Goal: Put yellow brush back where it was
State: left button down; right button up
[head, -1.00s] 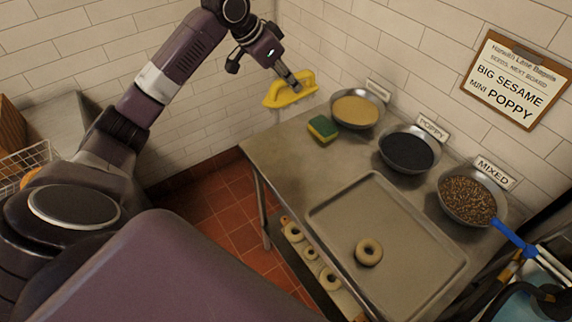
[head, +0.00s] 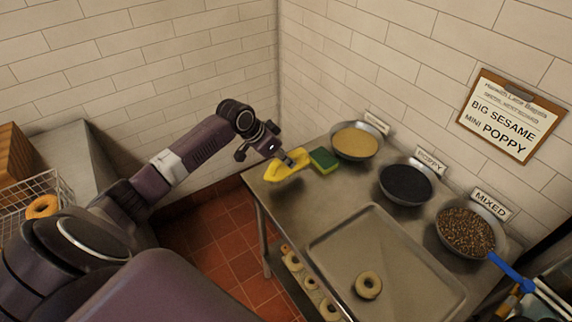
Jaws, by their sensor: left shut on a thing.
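The yellow brush (head: 289,166) is in my left gripper (head: 282,157), which is shut on it. The brush is at the far left corner of the metal table (head: 290,205), beside the green and yellow sponge (head: 323,160). I cannot tell whether the brush touches the tabletop. My right gripper is not clearly in view; a dark part at the lower right edge cannot be made out.
Bowls of sesame (head: 356,141), poppy (head: 405,184) and mixed seeds (head: 466,232) line the wall. A tray (head: 330,262) holds one bagel (head: 368,285). A wire basket (head: 25,200) stands at left.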

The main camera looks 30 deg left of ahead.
aim_at(286, 167)
pick_arm(q)
notch_tip(286, 167, down, 3)
jog(key=shift+f, duration=0.2)
pick_arm(e)
jog(key=shift+s+r, duration=0.1)
jog(key=shift+r, duration=0.25)
pick_arm(q)
jog(key=shift+f, duration=0.1)
pick_arm(e)
jog(key=shift+a, duration=0.25)
pick_arm(q)
jog(key=c, duration=1.8)
grip_release()
pick_arm(e)
jog(key=shift+a, duration=0.25)
pick_arm(q)
jog(key=shift+s+r, duration=0.1)
jog(key=shift+r, duration=0.1)
jog(key=b+v, duration=0.1)
jog(key=v, duration=1)
jog(key=shift+r+b, duration=0.35)
jog(key=shift+b, duration=0.05)
pick_arm(e)
jog(key=shift+d+f, duration=0.2)
jog(key=shift+f, duration=0.35)
jog(key=shift+d+f, duration=0.15)
jog(key=shift+f, duration=0.4)
pick_arm(q)
jog(key=shift+s+a, duration=0.1)
jog(key=shift+s, duration=0.05)
